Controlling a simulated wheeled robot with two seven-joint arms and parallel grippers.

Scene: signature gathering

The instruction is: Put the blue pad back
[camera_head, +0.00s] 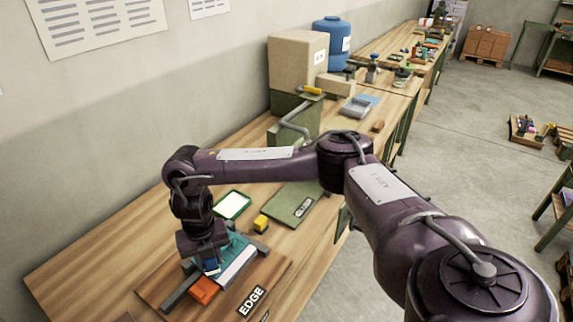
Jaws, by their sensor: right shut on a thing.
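My right gripper (208,262) reaches down from the left end of its purple arm. It is shut on the blue pad (212,269), a small blue block mostly hidden by the gripper. The pad is low over or on a teal and grey fixture (240,262) on a wooden board marked EDGE (270,272); I cannot tell whether it touches. An orange block (203,290) lies just in front of the pad. My left gripper is not in view.
A yellow block (261,223), a green-framed white sheet (232,204) and a green labelled board (293,203) lie behind the fixture. Farther back are a green stand, a cardboard box (297,60) and a blue drum (332,42). The bench's left part is bare.

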